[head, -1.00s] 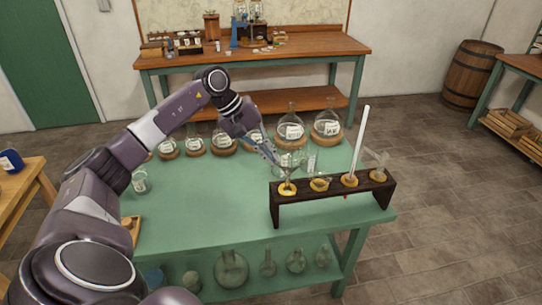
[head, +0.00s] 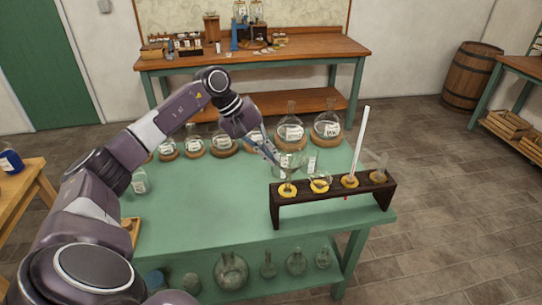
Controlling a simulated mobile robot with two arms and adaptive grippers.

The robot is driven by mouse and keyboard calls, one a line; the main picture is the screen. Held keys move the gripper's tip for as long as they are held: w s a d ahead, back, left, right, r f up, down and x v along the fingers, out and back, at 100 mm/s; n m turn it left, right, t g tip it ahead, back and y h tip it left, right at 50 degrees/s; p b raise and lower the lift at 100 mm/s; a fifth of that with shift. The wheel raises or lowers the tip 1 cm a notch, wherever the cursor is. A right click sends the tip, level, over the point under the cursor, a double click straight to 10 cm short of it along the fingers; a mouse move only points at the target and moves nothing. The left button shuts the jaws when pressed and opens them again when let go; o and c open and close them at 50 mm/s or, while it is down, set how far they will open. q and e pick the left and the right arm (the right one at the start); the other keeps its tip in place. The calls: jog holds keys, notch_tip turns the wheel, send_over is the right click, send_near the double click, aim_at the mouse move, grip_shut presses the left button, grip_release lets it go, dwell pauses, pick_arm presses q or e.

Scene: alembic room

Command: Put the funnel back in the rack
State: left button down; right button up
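The dark wooden rack (head: 332,201) stands at the right front of the green table, with a row of yellow-ringed holes. A clear glass piece, apparently the funnel (head: 287,176), is at the leftmost hole and looks upright. Its lower part is hard to make out. My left gripper (head: 274,158) points down to the right, with its fingertips at or just above the rim of this glass. I cannot tell whether they touch it, or whether the fingers are open or shut. My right gripper is not in view.
A white rod (head: 360,140) stands tall in the third hole, and a clear glass piece (head: 378,160) leans in the rightmost. Several round flasks (head: 291,130) on cork rings line the table's back edge. The table's middle (head: 205,205) is clear.

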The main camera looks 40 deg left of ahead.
pick_arm(q)
jog(key=shift+f, duration=0.1)
jog(key=shift+f+b, duration=1.45)
jog(key=shift+b, duration=0.1)
jog(key=shift+f+b, duration=2.1)
jog(key=shift+f, duration=0.1)
dwell(3.1)
jog(key=c, duration=2.1)
grip_release()
